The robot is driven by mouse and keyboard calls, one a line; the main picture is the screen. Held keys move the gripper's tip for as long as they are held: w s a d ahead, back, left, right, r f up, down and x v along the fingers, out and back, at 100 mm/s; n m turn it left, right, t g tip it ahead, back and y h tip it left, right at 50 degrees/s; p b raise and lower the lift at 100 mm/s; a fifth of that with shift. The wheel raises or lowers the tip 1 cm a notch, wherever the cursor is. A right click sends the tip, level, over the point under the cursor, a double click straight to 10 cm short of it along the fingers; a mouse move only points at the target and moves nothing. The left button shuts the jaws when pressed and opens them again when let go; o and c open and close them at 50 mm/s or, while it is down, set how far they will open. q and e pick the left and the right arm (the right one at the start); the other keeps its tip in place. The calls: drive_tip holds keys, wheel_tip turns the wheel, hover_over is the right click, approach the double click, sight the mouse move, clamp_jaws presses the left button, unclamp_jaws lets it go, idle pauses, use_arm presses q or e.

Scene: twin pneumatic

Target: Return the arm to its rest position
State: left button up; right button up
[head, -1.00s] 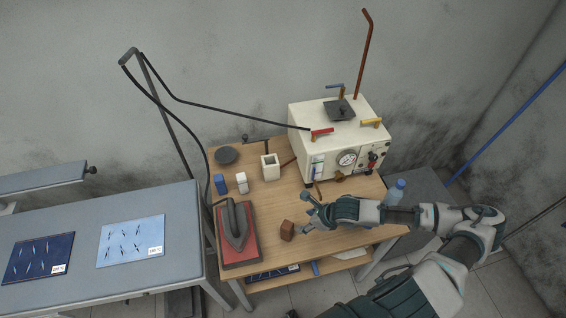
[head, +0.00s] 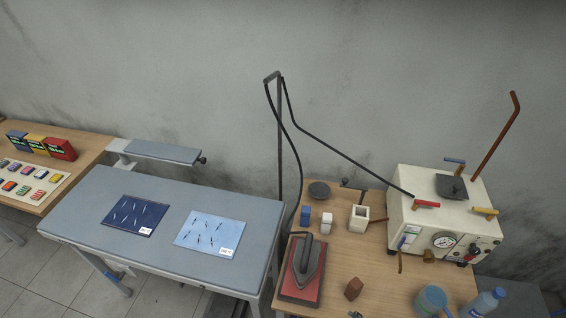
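Neither of my arms nor grippers shows in the head view now. The wooden table (head: 385,287) stands at the right. On it are a brown block (head: 353,289), an iron (head: 307,262) on a red rest (head: 291,287), and a blue-green cup (head: 432,300) at the front edge of the picture. The cream steam generator (head: 417,222) with its gauge and coloured handles stands at the back right of this table.
A grey ironing board (head: 87,213) with two cloth pieces lies left of the table. A further wooden table (head: 72,167) with coloured boxes (head: 60,149) is at the far left. A bottle (head: 487,301) stands at lower right. A hose stand (head: 280,150) rises between board and table.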

drive_tip(key=s+d+f+m+g+h, duration=0.1)
drive_tip(key=s+f+m+g, duration=0.1)
drive_tip(key=s+m, duration=0.45)
wheel_tip(320, 180, down, 27)
drive_tip(key=m+g+b, duration=0.1)
drive_tip(key=m+b, duration=0.1)
drive_tip(key=m, duration=0.1)
drive_tip(key=s+d+f+b, duration=0.1)
drive_tip(key=s+d+f, duration=0.1)
drive_tip(key=s+f, duration=0.7)
drive_tip(key=s+d+f+g, duration=0.1)
drive_tip(key=s+f, duration=0.8)
drive_tip(key=f, duration=0.1)
drive_tip(key=shift+s+d+n+h+b, duration=0.3)
drive_tip(key=shift+s+d+n+b, duration=0.05)
drive_tip(key=shift+d, duration=0.05)
